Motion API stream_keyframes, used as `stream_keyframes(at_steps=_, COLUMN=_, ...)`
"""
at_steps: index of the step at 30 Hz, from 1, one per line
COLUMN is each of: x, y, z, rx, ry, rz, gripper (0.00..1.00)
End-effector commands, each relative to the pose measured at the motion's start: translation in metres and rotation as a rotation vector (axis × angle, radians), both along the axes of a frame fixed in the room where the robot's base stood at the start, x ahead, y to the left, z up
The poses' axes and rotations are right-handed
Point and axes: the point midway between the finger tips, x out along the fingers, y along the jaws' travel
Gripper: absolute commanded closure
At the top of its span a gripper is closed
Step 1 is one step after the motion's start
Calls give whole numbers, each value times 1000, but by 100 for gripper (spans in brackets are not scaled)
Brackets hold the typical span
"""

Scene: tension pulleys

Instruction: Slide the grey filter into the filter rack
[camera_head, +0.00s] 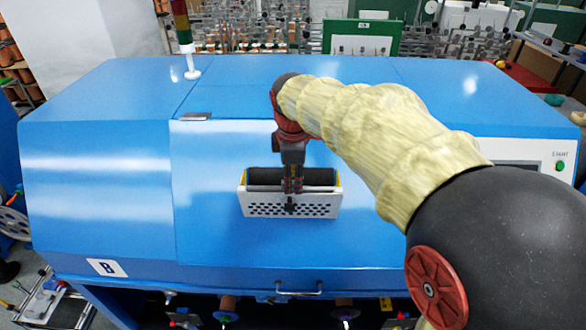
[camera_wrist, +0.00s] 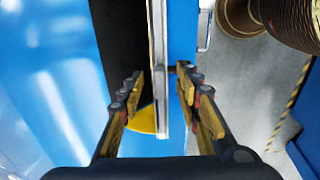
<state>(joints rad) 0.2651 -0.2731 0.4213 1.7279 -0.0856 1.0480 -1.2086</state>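A white rack (camera_head: 270,211) with a perforated front wall sits on the sloped top of the blue machine. A dark grey filter (camera_head: 263,176) with yellow ends lies behind that wall; its middle is partly hidden by my gripper. My gripper (camera_head: 290,190) points down at the middle of the rack. In the wrist view my gripper (camera_wrist: 161,85) is open, with one finger on each side of the white wall (camera_wrist: 158,50) and small gaps showing. The dark filter (camera_wrist: 118,45) and a yellow piece (camera_wrist: 142,120) are on the left finger's side.
The blue machine (camera_head: 100,215) has free flat surface around the rack. A metal handle (camera_head: 299,290) is on its front edge, and spools hang below. A signal light (camera_head: 182,25) stands at the back left. A START button (camera_head: 560,166) is at the right.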

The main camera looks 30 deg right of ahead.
Motion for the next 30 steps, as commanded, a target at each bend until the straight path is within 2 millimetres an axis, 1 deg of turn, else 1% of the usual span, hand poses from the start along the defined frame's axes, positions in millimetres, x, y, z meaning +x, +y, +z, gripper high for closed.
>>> stream_keyframes(at_steps=1, x=1, y=-1, z=-7, rx=1, ry=3, rz=0, gripper=67)
stream_keyframes(at_steps=3, x=2, y=-2, z=-15, rx=1, ry=3, rz=0, gripper=67)
stream_keyframes(at_steps=7, x=5, y=-3, z=-25, rx=1, ry=2, rz=-1, gripper=67)
stream_keyframes(at_steps=12, x=6, y=-4, z=-30, rx=1, ry=1, rz=-1, gripper=67)
stream_keyframes(at_steps=18, x=6, y=-4, z=-30, rx=1, ry=1, rz=-1, gripper=67)
stream_keyframes(at_steps=30, x=6, y=-4, z=-30, rx=1, ry=1, rz=-1, gripper=90)
